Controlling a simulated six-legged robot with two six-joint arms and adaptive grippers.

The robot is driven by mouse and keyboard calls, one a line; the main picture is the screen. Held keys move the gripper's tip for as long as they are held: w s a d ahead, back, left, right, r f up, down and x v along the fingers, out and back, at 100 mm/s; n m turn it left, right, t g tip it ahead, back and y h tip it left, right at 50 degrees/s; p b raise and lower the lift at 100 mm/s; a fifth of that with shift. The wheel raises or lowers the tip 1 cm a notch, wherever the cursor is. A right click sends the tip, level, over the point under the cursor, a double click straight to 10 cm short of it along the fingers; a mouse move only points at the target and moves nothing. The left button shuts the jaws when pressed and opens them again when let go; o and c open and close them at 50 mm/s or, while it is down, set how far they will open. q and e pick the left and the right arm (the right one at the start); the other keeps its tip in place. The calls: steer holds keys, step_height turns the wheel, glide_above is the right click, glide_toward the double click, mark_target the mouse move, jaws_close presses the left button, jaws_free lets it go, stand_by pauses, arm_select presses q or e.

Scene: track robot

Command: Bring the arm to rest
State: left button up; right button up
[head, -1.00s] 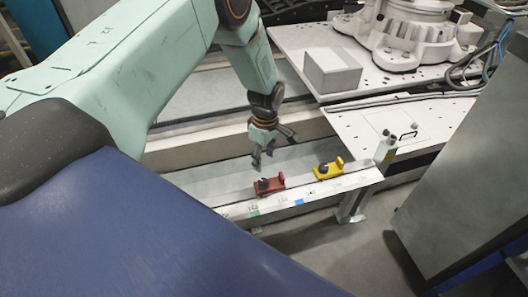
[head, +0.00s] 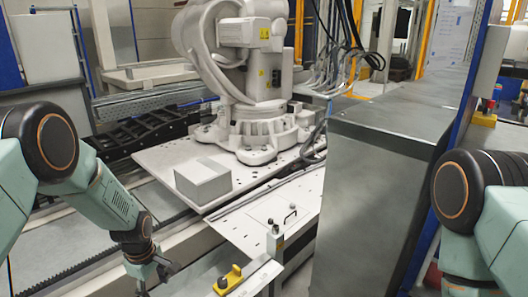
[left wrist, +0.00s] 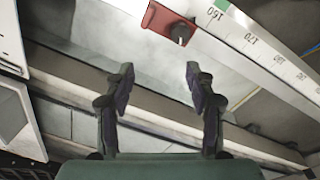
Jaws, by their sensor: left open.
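My left arm (head: 112,205) comes in from the left of the head view and reaches down to the lower edge. My left gripper (left wrist: 160,76) is open and empty in the left wrist view, with a clear gap between its dark fingers. In the head view it is low at the bottom edge, left of a yellow clamp block (head: 228,281).
A white industrial robot (head: 255,110) stands on a plate behind, with a grey box (head: 203,182) on it. A tall grey cabinet (head: 375,190) stands between the rail area and my right arm. The light trough surface (left wrist: 150,60) around the fingers is clear.

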arm_select(q)
steer(key=s+d+f+m+t+p, duration=0.15)
steer(key=s+d+m, duration=0.25)
steer(key=s+m, duration=0.5)
steer(key=s+d+f+m+p, duration=0.1)
steer(key=s+d+f+m, duration=0.2)
steer(key=s, duration=1)
steer(key=s+d+r+m+g+p, duration=0.1)
steer(key=s+r, duration=0.3)
steer(key=s, duration=0.9)
steer(key=shift+d+m+g, duration=0.15)
steer(key=shift+m+g, duration=0.5)
steer(key=shift+m, duration=0.25)
